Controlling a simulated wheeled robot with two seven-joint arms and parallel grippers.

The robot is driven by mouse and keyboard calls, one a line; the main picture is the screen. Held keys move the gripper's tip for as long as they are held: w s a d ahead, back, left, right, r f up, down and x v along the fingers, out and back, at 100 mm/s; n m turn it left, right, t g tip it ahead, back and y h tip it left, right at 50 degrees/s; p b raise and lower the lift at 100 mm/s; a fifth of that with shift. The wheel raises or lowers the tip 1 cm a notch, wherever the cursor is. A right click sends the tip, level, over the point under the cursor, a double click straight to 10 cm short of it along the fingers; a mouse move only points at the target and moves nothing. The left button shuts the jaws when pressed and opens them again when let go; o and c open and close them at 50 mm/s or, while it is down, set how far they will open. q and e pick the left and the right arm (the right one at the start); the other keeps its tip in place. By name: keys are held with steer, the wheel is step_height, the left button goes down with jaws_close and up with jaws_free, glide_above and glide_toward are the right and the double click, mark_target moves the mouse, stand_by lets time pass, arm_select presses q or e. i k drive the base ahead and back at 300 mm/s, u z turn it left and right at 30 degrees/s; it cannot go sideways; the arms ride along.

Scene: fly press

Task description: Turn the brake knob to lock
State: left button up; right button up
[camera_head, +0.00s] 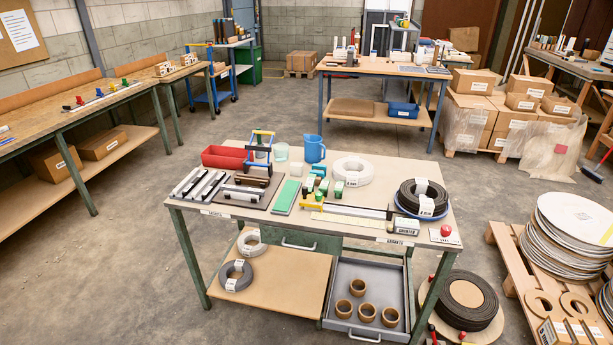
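No part that I can pick out for sure as the brake knob shows. A red round knob or button (446,230) sits on a small pale plate at the front right corner of the middle worktable (420,258). A blue upright frame (258,145) stands at the table's back left; it may be a small press, but its details are too small to tell. Neither of my grippers is in view.
The table also bears a red bin (226,157), a blue jug (314,149), a white coil (353,171) and a black coil (422,195). An open grey drawer (375,283) juts out below. A pallet of discs (567,235) stands right. Floor at left is clear.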

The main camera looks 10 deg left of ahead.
mark_target(446, 231)
steer(key=u, duration=0.5)
steer(key=i, duration=1.6)
steer(key=z, duration=0.65)
